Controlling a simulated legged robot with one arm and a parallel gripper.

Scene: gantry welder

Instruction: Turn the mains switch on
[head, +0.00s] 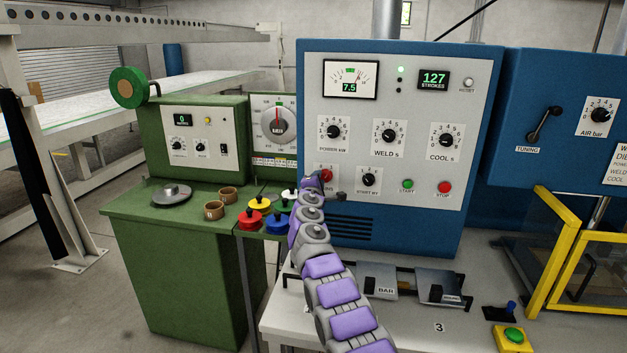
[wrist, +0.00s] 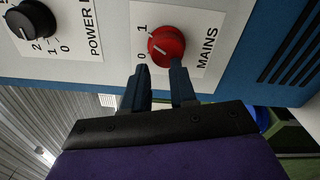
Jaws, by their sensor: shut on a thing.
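The mains switch (head: 326,174) is a red round knob at the lower left of the blue cabinet's white panel. In the wrist view the knob (wrist: 168,44) sits beside the word MAINS, with the marks 0 and 1 at its left. Its white pointer line faces left, nearer the 0 than the 1. My gripper (wrist: 163,77) has its two dark fingers on either side of the knob's near part and is shut on it. In the head view my gripper (head: 314,183) reaches the panel and partly covers the knob and its label.
The power knob (wrist: 32,20) is close by. A start knob (head: 369,179), green start button (head: 407,184) and red stop button (head: 444,187) lie to the right.

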